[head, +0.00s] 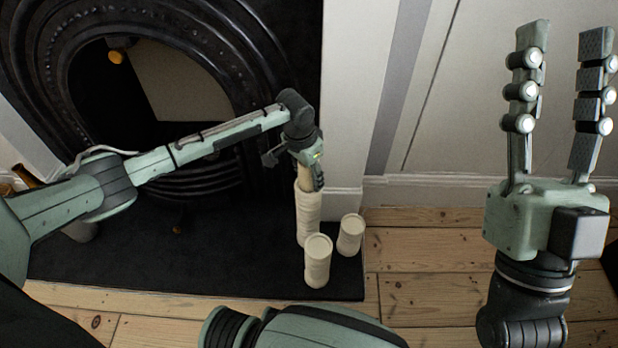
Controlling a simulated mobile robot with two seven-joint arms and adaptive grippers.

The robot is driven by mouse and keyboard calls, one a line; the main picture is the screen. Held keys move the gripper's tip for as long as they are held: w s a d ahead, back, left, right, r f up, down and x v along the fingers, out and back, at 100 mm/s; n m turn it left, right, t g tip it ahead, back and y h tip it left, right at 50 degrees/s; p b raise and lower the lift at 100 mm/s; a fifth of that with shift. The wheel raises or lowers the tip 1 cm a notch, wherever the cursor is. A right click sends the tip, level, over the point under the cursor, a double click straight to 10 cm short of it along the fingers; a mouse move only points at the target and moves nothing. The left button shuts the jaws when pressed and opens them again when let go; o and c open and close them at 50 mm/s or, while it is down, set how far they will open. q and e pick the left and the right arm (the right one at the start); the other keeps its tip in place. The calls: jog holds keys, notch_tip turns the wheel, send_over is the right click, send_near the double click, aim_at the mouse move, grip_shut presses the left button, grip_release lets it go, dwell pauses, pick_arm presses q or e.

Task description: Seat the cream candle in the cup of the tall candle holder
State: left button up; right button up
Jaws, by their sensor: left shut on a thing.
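The tall candle holder (308,218) is cream, ribbed and upright on the dark hearth, the tallest of a group of 3. My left gripper (308,174) points down right above its top and is shut on the cream candle (302,173). Only a small pale part of the candle shows; the fingers hide the rest. The candle's lower end is at or just over the holder's top; I cannot tell whether it is inside the cup. My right gripper (564,42) is open and empty, raised at the right with its fingers pointing up, far from the holders.
A medium holder (317,262) stands in front of the tall one, and a shorter holder (350,236) to its right. The dark hearth (200,270) lies before a black fireplace (215,60). A white pillar (350,90) rises close behind. Bare floorboards (430,255) are clear at the right.

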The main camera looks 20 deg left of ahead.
pick_arm(q)
jog(key=shift+f, duration=0.15)
jog(key=shift+s+f, duration=0.25)
jog(key=shift+f, duration=0.3)
jog(key=o, duration=0.8)
jog(key=shift+a, duration=0.1)
jog(key=o, duration=0.5)
jog(key=shift+f, duration=0.25)
jog(key=shift+r, duration=0.25)
